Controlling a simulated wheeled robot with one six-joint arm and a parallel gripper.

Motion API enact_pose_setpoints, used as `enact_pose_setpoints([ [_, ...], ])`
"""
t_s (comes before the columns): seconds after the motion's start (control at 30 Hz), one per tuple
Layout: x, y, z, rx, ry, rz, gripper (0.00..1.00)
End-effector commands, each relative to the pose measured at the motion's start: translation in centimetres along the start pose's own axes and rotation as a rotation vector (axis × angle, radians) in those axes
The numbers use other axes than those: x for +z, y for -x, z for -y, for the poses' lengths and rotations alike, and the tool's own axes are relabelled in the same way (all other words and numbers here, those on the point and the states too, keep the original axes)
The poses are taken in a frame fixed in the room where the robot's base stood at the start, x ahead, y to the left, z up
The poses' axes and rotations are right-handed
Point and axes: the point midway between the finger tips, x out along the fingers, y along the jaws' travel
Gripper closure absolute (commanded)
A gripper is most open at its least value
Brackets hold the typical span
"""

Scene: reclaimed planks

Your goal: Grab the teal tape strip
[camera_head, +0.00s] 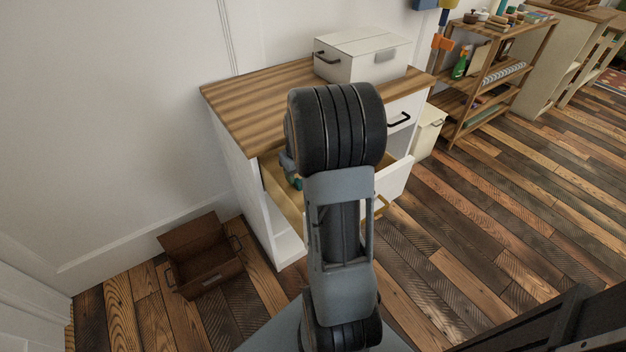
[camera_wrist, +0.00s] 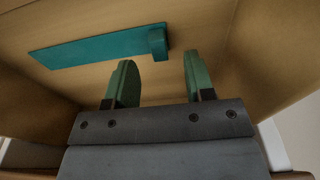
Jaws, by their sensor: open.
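The teal tape strip (camera_wrist: 95,48) lies flat on the tan bottom of an open drawer in the wrist view. A small raised teal block (camera_wrist: 158,43) sits at its right end. My gripper (camera_wrist: 160,75) is open, with its two green-padded fingers apart and nothing between them. The raised end of the strip is just beyond the gap between the fingertips, and most of the strip stretches to the left. In the head view my arm hides the strip and most of the drawer (camera_head: 396,183).
The drawer's tan walls (camera_wrist: 285,50) rise around my gripper. The drawer belongs to a white cabinet with a wooden top (camera_head: 250,95), which bears a white box (camera_head: 362,57). A brown open box (camera_head: 203,258) stands on the floor at left. A shelf (camera_head: 490,75) stands at right.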

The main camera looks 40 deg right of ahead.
Motion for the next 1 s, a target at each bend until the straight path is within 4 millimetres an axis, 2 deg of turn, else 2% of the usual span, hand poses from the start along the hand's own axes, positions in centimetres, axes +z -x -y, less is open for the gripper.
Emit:
enact_pose_setpoints([
  [0.03,0.0,-1.1,-0.1,-0.001,0.000,0.001,0.51],
  [0.2,0.0,-3.2,-0.1,-0.001,0.000,0.001,0.51],
  [0.47,-0.1,-3.4,-0.1,0.000,0.000,0.000,0.51],
  [1.0,-0.1,-3.4,-0.1,0.000,-0.001,0.000,1.00],
])
